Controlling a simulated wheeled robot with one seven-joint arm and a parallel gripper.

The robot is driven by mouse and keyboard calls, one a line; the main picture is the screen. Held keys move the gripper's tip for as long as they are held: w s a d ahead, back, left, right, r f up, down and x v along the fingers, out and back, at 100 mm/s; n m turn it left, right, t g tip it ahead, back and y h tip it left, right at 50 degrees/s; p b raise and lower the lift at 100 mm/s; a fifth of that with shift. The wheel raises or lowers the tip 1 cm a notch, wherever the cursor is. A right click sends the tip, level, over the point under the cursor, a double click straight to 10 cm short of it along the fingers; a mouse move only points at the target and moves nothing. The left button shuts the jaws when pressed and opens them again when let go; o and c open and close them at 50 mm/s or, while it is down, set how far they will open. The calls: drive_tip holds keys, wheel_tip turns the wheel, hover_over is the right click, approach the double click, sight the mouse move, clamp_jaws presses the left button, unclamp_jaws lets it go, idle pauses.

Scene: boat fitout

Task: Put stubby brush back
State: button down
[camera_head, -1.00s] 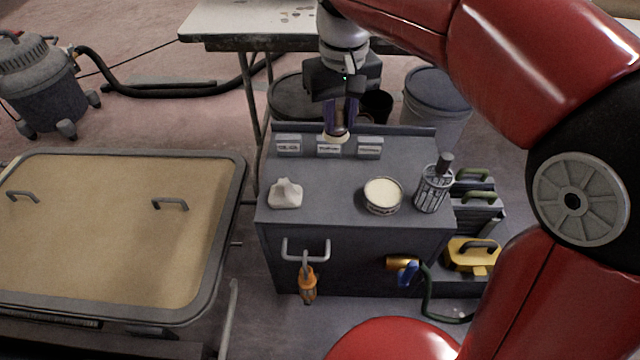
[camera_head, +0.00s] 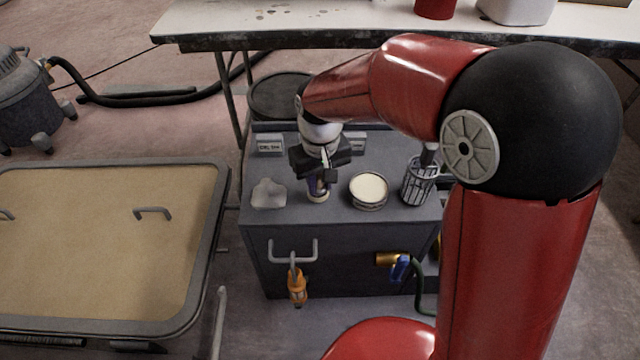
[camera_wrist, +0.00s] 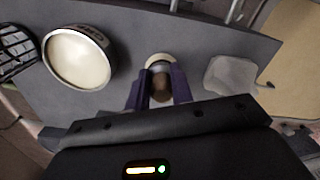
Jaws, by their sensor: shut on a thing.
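My gripper (camera_head: 318,182) is over the grey cabinet top, shut on the stubby brush (camera_head: 318,196). In the wrist view, the two purple fingers (camera_wrist: 160,96) close on its round brown handle end (camera_wrist: 160,84), with a pale ring (camera_wrist: 158,60) below. The brush is upright, between the crumpled white cloth (camera_head: 269,193) and the open tin with cream contents (camera_head: 369,189). I cannot tell whether its lower end touches the top. A label holder (camera_head: 270,145) stands at the back left of the cabinet top and another (camera_head: 355,142) at the back right. My arm hides the middle one.
A wire basket (camera_head: 419,181) with a dark-handled thing stands right of the tin. The cabinet (camera_head: 330,262) has a front handle with an orange tool (camera_head: 297,284) hanging from it. A tan-topped cart (camera_head: 100,245) stands left, and a long table (camera_head: 270,22) behind.

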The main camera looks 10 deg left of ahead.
sight(320, 179)
drive_tip(key=shift+f, duration=0.45)
drive_tip(key=shift+f, duration=0.1)
drive_tip(key=c, duration=1.2)
unclamp_jaws()
wheel_tip(320, 179, up, 12)
drive_tip(key=p, duration=0.1)
drive_tip(key=s+d+r+m+t, duration=0.1)
drive_tip(key=s+d+r+m, duration=0.15)
drive_tip(key=d, duration=0.45)
drive_tip(key=s+d+r+m+t, duration=0.1)
drive_tip(key=s+d+r+t, duration=0.15)
drive_tip(key=d, duration=0.45)
drive_tip(key=s+d+f+m+t, duration=0.1)
drive_tip(key=s+d+m+t, duration=0.1)
drive_tip(key=s+d, duration=0.7)
drive_tip(key=d+m, duration=0.1)
drive_tip(key=d, duration=0.1)
drive_tip(key=shift+s+d+f+m, duration=0.15)
drive_tip(key=shift+d+f+m, duration=0.15)
drive_tip(key=shift+m, duration=0.05)
